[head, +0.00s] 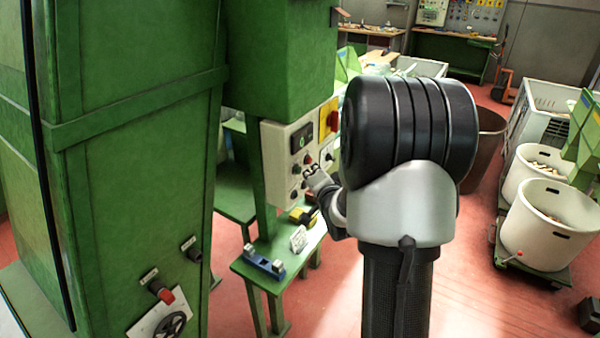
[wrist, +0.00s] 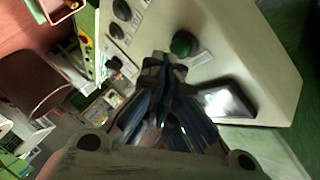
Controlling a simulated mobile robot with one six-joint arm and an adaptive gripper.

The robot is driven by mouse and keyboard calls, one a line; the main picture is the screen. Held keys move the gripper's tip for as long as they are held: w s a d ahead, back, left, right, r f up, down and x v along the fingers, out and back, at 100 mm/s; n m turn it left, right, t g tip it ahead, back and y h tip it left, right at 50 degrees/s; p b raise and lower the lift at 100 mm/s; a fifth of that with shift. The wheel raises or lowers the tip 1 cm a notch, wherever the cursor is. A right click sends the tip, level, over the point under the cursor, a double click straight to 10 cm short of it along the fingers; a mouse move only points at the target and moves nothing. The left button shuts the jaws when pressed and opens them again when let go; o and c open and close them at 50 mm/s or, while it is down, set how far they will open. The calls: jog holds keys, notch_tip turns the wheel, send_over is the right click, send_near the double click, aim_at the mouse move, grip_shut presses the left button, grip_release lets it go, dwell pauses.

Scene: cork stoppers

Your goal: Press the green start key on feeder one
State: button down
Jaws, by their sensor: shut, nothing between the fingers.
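The control panel (head: 277,160) is a cream box on the front of a green machine, with a dark display, several round dark knobs or keys and a red switch on yellow (head: 328,118). In the wrist view the panel (wrist: 245,60) fills the upper right. The green key (wrist: 182,43) stands out round from it, beside a small label. My gripper (wrist: 163,62) is shut and empty, its fingertips just below the green key in the picture; I cannot tell whether they touch the panel. In the head view my gripper (head: 312,172) is at the panel's lower right part.
A green bench (head: 262,285) below the panel holds a blue tool and a white card (head: 298,238). A large green cabinet (head: 140,150) stands at left. White bins (head: 548,225) of corks stand at right. Red floor is open between.

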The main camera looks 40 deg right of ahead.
jog(key=shift+w+a, duration=0.2)
jog(key=shift+w, duration=0.25)
dwell(0.7)
jog(key=shift+s+d, duration=0.1)
dwell(0.3)
jog(key=shift+s+d+b, duration=0.25)
jog(key=shift+s+b, duration=0.1)
jog(key=shift+s, duration=0.35)
jog(key=s, duration=0.1)
jog(key=s+d, duration=0.1)
jog(key=s, duration=0.1)
jog(key=s+d, duration=0.1)
jog(key=shift+s, duration=0.3)
jog(key=shift+a+r, duration=0.1)
jog(key=shift+a, duration=0.05)
dwell(0.6)
